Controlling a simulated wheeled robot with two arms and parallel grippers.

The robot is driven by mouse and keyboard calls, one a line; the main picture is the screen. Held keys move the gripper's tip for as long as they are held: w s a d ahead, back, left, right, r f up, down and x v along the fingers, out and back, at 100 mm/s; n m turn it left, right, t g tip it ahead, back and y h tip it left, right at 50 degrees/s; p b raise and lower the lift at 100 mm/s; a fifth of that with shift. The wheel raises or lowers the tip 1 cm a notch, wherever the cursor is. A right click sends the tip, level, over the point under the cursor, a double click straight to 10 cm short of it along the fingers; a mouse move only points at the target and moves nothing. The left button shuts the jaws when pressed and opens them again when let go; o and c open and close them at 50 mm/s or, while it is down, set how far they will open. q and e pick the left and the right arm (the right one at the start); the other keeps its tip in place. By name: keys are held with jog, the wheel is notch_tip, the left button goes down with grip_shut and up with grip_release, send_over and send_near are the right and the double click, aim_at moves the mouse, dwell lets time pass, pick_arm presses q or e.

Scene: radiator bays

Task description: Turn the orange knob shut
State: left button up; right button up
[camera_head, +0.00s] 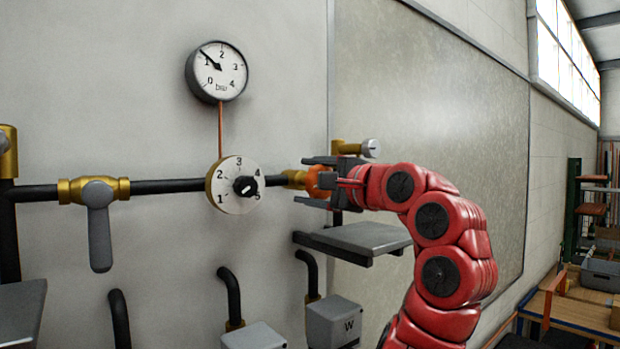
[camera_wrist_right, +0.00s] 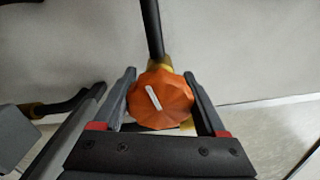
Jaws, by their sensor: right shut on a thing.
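The orange knob (camera_wrist_right: 160,98) is a faceted disc with a white pointer line, on a brass fitting at the end of a black pipe. In the right wrist view it sits between the two fingers of my right gripper (camera_wrist_right: 160,92), and its white line is tilted, upper end to the left. In the head view the knob (camera_head: 318,181) is partly hidden by my right gripper (camera_head: 312,182), whose fingers are above and below it. The right gripper is shut on the knob. My left gripper is not in view.
A white dial numbered 1 to 5 (camera_head: 229,199) sits on the pipe left of the knob, below a round bar gauge (camera_head: 216,72). A grey lever valve (camera_head: 99,224) hangs further left. A grey shelf (camera_head: 362,238) juts out just below my gripper.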

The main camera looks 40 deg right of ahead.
jog(key=shift+m, duration=1.2)
jog(key=shift+p, duration=0.3)
jog(key=o, duration=1.3)
jog(key=s, duration=0.5)
jog(key=s+d, duration=0.1)
jog(key=s, duration=1.1)
jog(key=shift+s+d+f+b, duration=0.1)
jog(key=shift+d+b, duration=0.1)
jog(key=shift+b, duration=0.2)
